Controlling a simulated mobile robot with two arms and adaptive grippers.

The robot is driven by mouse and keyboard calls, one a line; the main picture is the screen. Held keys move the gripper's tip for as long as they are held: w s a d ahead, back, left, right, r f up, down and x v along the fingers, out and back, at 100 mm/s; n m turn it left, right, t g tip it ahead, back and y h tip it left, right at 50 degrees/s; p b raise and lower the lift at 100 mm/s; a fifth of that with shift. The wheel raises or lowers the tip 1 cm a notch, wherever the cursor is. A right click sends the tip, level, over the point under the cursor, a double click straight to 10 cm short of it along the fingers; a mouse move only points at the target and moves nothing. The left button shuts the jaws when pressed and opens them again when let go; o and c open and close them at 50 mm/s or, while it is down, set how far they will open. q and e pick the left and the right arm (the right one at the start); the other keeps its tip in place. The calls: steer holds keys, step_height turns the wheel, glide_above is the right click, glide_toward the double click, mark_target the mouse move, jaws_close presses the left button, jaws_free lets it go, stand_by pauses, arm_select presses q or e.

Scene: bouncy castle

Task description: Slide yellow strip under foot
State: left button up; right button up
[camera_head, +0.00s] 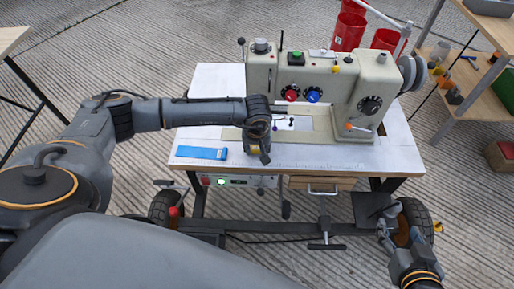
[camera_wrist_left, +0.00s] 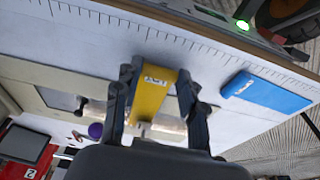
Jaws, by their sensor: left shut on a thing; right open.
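The yellow strip (camera_wrist_left: 152,95) stands between the fingers of my left gripper (camera_wrist_left: 158,105) in the left wrist view, and the gripper is shut on it. In the head view my left gripper (camera_head: 262,152) is low over the front of the sewing table, and only a bit of yellow shows there. The cream sewing machine (camera_head: 318,75) stands behind it. The presser foot is not clear; small dark parts and a purple knob (camera_wrist_left: 95,130) show near the machine's plate (camera_wrist_left: 60,100). My right gripper (camera_head: 390,232) is open and empty, low at the right beside the table.
A blue strip (camera_head: 202,153) lies flat on the white tabletop (camera_head: 215,90), left of my left gripper. A ruler scale (camera_head: 320,165) runs along the front edge. Red bins (camera_head: 350,30) stand behind the machine. A shelf (camera_head: 480,75) stands at the right.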

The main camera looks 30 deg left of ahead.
arm_select(q)
steer(key=o, duration=0.9)
steer(key=shift+o, duration=0.2)
step_height(320, 180, up, 12)
steer(key=s+d, duration=0.1)
steer(key=s, duration=0.1)
steer(key=shift+s+f, duration=0.1)
